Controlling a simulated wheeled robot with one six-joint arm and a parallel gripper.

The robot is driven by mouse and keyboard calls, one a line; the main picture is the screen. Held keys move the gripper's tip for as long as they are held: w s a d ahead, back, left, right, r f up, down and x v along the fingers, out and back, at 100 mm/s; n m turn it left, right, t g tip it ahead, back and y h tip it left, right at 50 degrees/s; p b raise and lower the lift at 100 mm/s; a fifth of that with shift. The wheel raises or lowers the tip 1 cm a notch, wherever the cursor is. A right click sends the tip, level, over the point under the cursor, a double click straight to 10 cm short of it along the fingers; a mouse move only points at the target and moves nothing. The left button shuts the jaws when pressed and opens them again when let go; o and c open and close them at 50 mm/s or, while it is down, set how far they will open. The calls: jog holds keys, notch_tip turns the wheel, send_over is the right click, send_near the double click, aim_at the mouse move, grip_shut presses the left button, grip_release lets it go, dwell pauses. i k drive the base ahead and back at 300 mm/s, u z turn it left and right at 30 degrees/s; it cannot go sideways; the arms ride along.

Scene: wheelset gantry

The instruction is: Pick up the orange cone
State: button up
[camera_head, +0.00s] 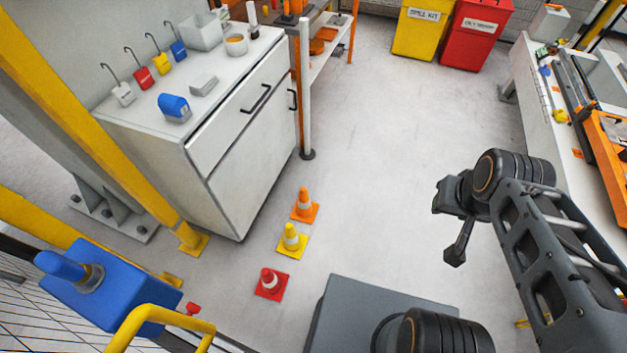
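The orange cone (304,206) stands upright on the grey floor, on a square orange base, with a pale band around it. It is the farthest of three cones in a row beside the white cabinet. My gripper (456,250) is at the end of my arm, right of the cone and apart from it. It is seen from the side and small, so its fingers cannot be told as open or shut. Nothing is seen held in it.
A yellow cone (291,241) and a red cone (270,283) stand nearer than the orange one. The white cabinet (225,165) is close on the left, and a white post (306,90) rises behind. Yellow (424,28) and red bins (475,38) stand far back. Floor right of the cones is clear.

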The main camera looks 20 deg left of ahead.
aim_at(304, 210)
jog(key=i, duration=2.8)
jog(key=u, duration=3.85)
